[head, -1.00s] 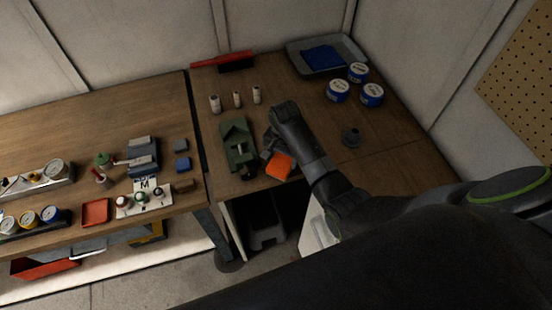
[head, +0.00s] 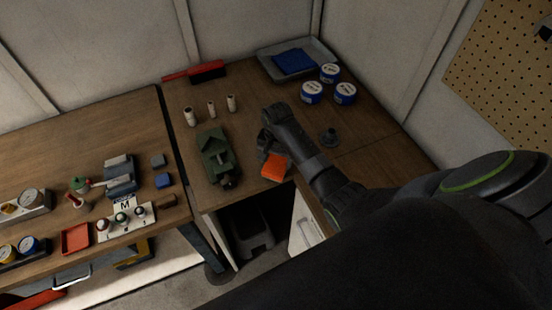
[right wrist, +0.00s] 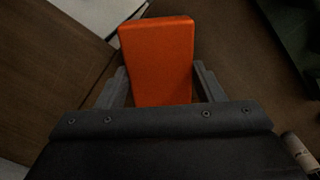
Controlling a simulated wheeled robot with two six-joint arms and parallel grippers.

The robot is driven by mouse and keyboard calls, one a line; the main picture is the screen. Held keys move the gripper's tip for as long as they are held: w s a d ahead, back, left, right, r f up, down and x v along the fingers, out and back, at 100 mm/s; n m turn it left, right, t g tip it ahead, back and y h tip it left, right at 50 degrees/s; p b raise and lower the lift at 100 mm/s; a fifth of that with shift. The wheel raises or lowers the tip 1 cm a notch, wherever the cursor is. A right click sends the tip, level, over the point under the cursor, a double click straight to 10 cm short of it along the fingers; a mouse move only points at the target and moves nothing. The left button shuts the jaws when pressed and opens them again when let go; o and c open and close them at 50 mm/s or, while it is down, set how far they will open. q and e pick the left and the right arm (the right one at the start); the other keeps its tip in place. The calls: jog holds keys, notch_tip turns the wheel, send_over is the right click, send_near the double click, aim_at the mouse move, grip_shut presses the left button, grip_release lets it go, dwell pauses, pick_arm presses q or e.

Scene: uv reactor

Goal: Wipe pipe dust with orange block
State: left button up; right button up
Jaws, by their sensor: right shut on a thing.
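The orange block (head: 275,167) is at the front edge of the right-hand bench in the head view. My right gripper (head: 266,148) is beside it there, partly hidden by its own arm. In the right wrist view the orange block (right wrist: 158,60) sits between the two grey fingers of my right gripper (right wrist: 162,88), which is shut on it. The green vise (head: 215,155) stands on the bench just left of the block. I cannot make out a dusty pipe for certain; the vise's jaw area is small and dark. My left gripper is not in view.
Three small white bottles (head: 211,108) stand behind the vise. A red-handled brush (head: 208,72) lies at the back.

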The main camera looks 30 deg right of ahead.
jog(key=shift+w+r, duration=0.1)
jog(key=shift+r, duration=2.85)
jog(key=shift+r, duration=0.1)
jog(key=shift+r, duration=1.4)
